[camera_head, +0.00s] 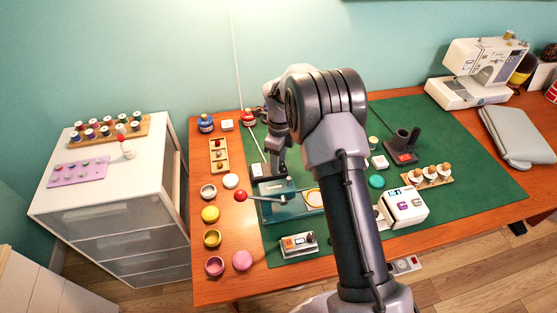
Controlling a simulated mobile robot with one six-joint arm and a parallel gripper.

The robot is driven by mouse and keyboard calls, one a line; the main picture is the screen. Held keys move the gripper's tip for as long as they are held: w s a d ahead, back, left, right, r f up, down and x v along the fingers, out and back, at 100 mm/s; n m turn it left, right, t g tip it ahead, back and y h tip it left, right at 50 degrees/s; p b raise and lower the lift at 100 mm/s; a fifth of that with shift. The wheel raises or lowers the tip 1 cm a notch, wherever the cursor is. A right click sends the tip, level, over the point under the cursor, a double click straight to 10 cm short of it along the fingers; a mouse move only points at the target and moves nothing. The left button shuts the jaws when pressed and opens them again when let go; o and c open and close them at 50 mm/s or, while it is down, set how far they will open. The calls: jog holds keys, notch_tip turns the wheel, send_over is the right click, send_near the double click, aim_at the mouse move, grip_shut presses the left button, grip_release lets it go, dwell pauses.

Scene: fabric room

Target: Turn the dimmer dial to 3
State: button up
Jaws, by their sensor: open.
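I cannot make out a dial with readable numbers. A small white unit (257,170) with a dark spot sits at the back edge of the teal machine, close to my gripper; I cannot tell whether it is the dimmer. A small grey and white device (300,243) with an orange-brown panel sits at the front of the green mat. My gripper (275,169) points down over the back left of the mat, behind the teal machine. It is open and I see nothing held in it. My arm hides the middle of the mat.
A teal machine (283,207) has a lever with a red ball (240,195). A white box (406,205) with purple buttons stands right of my arm. Several round tins line the table's left edge. A sewing machine (478,72) stands at the back right. The mat's right part (480,175) is clear.

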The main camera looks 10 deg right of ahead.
notch_tip(320, 180, up, 17)
jog(key=p, duration=0.6)
jog(key=shift+w+d+r+p, duration=0.2)
jog(key=shift+w+d+p, duration=0.05)
jog(key=shift+w+p, duration=0.1)
jog(key=s+a+r+n+t, duration=0.3)
jog(key=s+r+n, duration=0.7)
jog(key=s+r, duration=0.7)
jog(key=s+a+f+n+t+y, duration=0.1)
jog(key=s+n+t, duration=0.2)
jog(key=s+n, duration=0.7)
jog(key=s, duration=0.7)
jog(key=shift+a+n+y, duration=0.3)
jog(key=shift+f, duration=0.1)
